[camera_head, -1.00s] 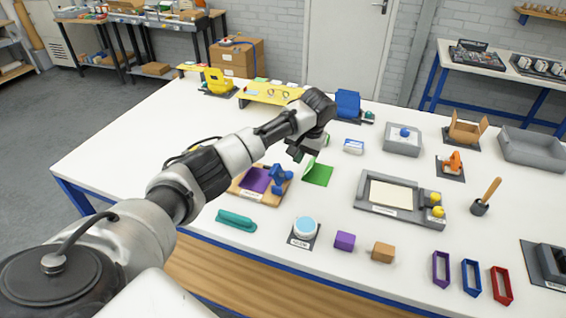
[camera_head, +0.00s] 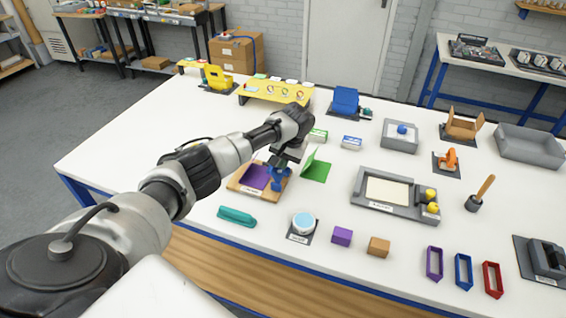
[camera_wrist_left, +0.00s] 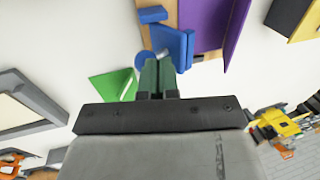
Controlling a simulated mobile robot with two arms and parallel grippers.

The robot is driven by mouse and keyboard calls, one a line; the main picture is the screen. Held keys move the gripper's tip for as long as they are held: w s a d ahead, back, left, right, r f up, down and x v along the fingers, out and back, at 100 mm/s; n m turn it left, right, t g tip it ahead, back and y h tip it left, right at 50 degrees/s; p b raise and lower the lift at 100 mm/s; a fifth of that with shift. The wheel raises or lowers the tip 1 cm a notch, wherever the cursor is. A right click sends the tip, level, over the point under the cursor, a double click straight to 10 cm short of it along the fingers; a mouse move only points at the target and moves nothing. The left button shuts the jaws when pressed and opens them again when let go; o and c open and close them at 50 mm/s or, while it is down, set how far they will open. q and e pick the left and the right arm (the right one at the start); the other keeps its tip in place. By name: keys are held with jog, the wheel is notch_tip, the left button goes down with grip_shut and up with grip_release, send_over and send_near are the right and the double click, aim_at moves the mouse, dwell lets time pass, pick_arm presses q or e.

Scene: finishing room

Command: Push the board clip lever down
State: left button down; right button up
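A wooden board (camera_head: 243,188) with a purple sheet (camera_head: 254,177) lies on the white table, left of centre. A blue clip with a lever (camera_head: 278,176) sits at the board's right side. My left gripper (camera_head: 281,163) points down over the clip and partly hides it. In the left wrist view, the gripper's dark green fingers (camera_wrist_left: 157,77) are together with nothing seen between them. Their tips are close to the blue clip (camera_wrist_left: 173,42), and I cannot tell whether they touch it. The purple sheet (camera_wrist_left: 208,22) shows beside the clip. My right gripper is not in view.
A green folded card (camera_head: 316,170) stands just right of the clip. A teal object (camera_head: 237,217) and a light-blue round item (camera_head: 303,222) are in front. A yellow stand (camera_head: 275,93) is behind. A grey tray (camera_head: 402,212) is to the right.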

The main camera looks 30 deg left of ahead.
aim_at(272, 168)
pick_arm(q)
jog(key=shift+s+a+f, duration=0.25)
jog(key=shift+s+f, duration=0.15)
jog(key=shift+f, duration=0.05)
jog(key=shift+s+a+h+p, duration=0.2)
jog(key=shift+a+h+p, duration=0.4)
jog(key=shift+h, duration=0.4)
jog(key=shift+s+a+h, duration=0.1)
jog(key=shift+a+h, duration=0.35)
jog(key=shift+h, duration=0.05)
jog(key=shift+s+a+f+t+h+b, duration=0.1)
jog(key=shift+a+f+t+h+b, duration=0.4)
jog(key=shift+h, duration=0.4)
jog(key=shift+s+a+f+h+b, duration=0.1)
jog(key=shift+a+f+h+b, duration=0.1)
jog(key=shift+a+h+b, duration=0.3)
jog(key=shift+s+a+f+h+b, duration=0.1)
jog(key=shift+a+f+h, duration=0.05)
jog(key=shift+h, duration=0.55)
jog(key=shift+a+f+b, duration=0.5)
jog(key=shift+a+f, duration=0.1)
jog(key=shift+a, duration=0.05)
jog(key=shift+w+a+f+b, duration=0.15)
jog(key=shift+f+b, duration=0.1)
jog(key=shift+b, duration=0.15)
jog(key=shift+a+f+b, duration=0.3)
jog(key=shift+a+f, duration=0.05)
jog(key=shift+a, duration=0.15)
